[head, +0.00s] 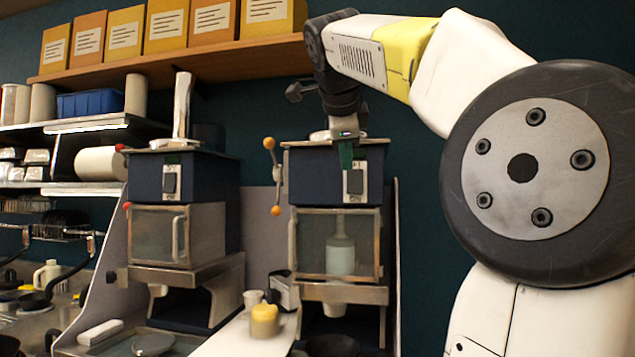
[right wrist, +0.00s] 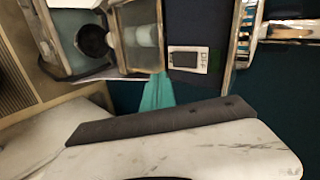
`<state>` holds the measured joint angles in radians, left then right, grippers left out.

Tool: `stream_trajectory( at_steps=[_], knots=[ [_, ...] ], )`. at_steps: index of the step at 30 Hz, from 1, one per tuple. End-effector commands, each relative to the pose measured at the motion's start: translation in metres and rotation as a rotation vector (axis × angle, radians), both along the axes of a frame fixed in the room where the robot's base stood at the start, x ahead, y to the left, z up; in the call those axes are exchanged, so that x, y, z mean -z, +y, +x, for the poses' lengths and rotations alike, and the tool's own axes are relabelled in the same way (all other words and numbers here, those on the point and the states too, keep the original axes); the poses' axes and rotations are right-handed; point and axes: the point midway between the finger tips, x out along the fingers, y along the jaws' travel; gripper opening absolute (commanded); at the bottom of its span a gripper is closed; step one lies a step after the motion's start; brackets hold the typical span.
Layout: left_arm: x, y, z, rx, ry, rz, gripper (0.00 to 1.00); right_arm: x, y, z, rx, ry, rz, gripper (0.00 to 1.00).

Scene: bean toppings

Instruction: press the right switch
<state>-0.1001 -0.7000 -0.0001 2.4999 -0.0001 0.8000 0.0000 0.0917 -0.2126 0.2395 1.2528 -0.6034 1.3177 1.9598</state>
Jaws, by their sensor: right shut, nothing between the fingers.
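The right switch (head: 355,182) is a dark rocker on a white plate, on the front of the right machine's blue upper box (head: 308,178). In the right wrist view the switch (right wrist: 184,59) appears sideways, with lettering that looks like OFF beside it. My right gripper (head: 346,160) is shut and empty, its green fingertips pointing down just above and slightly left of the switch plate. A teal finger (right wrist: 158,92) shows close to the plate in the wrist view. I cannot tell whether it touches. My left gripper is not in view.
A left machine (head: 180,175) with its own switch (head: 171,180) stands alongside. An orange-knobbed lever (head: 275,177) sits left of the right machine. A glass-fronted chamber (head: 338,245) with a pale bottle is below the switch. A shelf with yellow boxes (head: 212,22) hangs above.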

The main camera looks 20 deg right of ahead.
Motion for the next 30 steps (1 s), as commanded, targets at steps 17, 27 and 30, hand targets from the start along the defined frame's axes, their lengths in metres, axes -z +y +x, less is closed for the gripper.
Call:
stream_trajectory(
  at_steps=[17,27,30],
  knots=[
    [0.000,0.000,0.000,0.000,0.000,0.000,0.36,-0.019,-0.011,0.002,0.112,-0.074,0.076,0.00],
    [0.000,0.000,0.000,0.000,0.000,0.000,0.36,0.012,-0.033,0.036,0.113,-0.069,0.076,0.00],
    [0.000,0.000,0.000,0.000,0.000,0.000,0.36,0.025,-0.042,0.052,0.112,-0.070,0.076,0.00]
  ],
)
